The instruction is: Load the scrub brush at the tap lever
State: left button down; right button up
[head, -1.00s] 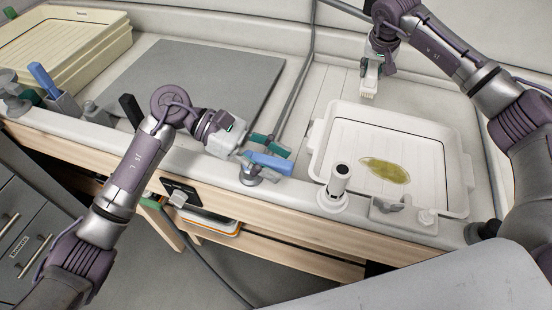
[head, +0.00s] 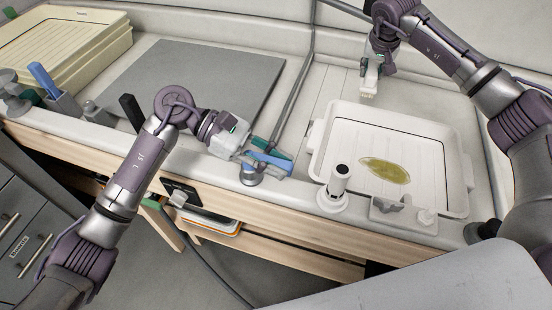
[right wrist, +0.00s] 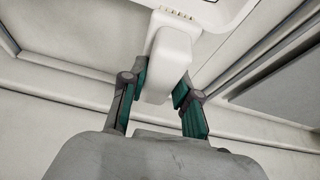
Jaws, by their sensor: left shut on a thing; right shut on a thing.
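The tap has a blue lever (head: 270,163) on a silver base (head: 251,176) at the counter's front edge. My left gripper (head: 264,153) is shut on this lever, with a teal finger pad showing along its far side. The scrub brush (head: 369,80) is white with short pale bristles. My right gripper (head: 372,64) is shut on it and holds it bristles down, above and behind the white tray. In the right wrist view the brush's white handle (right wrist: 166,66) sits between the teal pads, and the bristles (right wrist: 178,14) show near the top edge.
The white tray (head: 318,150) carries a yellow-green patch (head: 385,170). A white cylinder (head: 338,180) and a white fitting (head: 392,210) stand along its front. A grey mat (head: 200,80) and stacked cream trays (head: 70,55) lie left. A grey pipe (head: 296,85) runs behind the tap.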

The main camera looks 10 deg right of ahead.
pick_arm(q)
jog(key=m+g+y, duration=0.1)
jog(key=s+a+m+g+y, duration=0.1)
jog(key=m+g, duration=0.1)
jog(key=c, duration=1)
grip_release()
jog(key=shift+o, duration=0.2)
jog(key=v, duration=1.2)
jog(key=shift+r, duration=0.1)
